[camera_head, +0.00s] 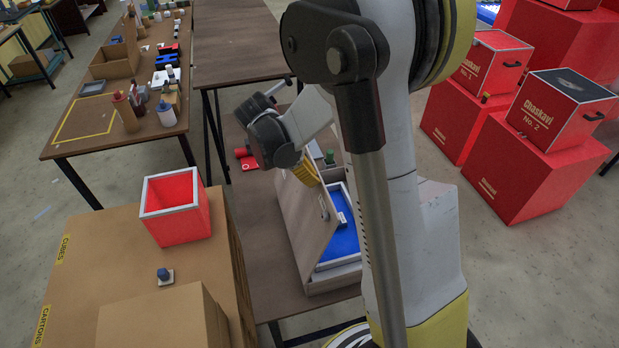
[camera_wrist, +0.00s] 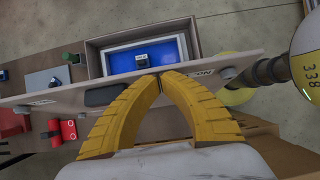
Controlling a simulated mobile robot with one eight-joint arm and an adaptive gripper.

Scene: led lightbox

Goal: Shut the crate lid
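The crate (camera_head: 333,286) is a wooden box with a blue, pale-rimmed interior, standing on a brown table. Its wooden lid (camera_head: 297,222) stands raised and tilted along the crate's left side, with a dark handle on its face. In the wrist view the lid (camera_wrist: 200,78) crosses the picture as a slanting band, with the open crate (camera_wrist: 191,40) beyond it. My gripper (camera_head: 309,172) is at the far upper end of the lid. In the wrist view the yellow fingers of my gripper (camera_wrist: 160,78) meet at their tips, right at the lid; I cannot tell whether they touch it.
A red open box (camera_head: 176,208) and a cardboard carton (camera_head: 160,318) sit on a large cardboard surface at left. A red item (camera_head: 246,158) lies on the table beyond the lid. Red Chaskavi boxes (camera_head: 545,165) stand at right.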

